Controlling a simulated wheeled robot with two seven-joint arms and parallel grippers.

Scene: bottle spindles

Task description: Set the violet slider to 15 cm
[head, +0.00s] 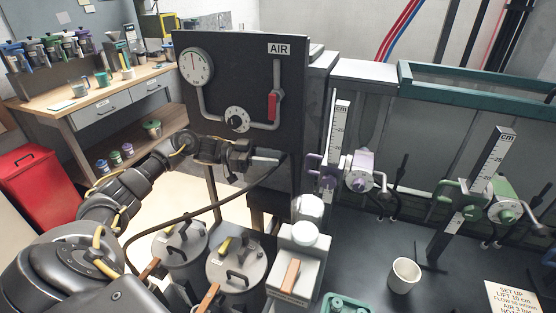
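The violet slider (360,181) sits on a left upright white scale (340,128) marked in cm, with a violet clamp and round knob. It is below the 25 mark; the exact reading is too small to tell. My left gripper (280,157) is in front of the black AIR panel, left of the violet slider and apart from it, its fingers pointing right. Whether the fingers are open or shut cannot be told. My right gripper is not in view.
A green slider (497,203) sits on a second scale (492,150) at the right. The AIR panel (245,75) has a gauge, dial and red lever. A white cup (404,276), a note card (515,298) and lidded pots (237,267) stand in front.

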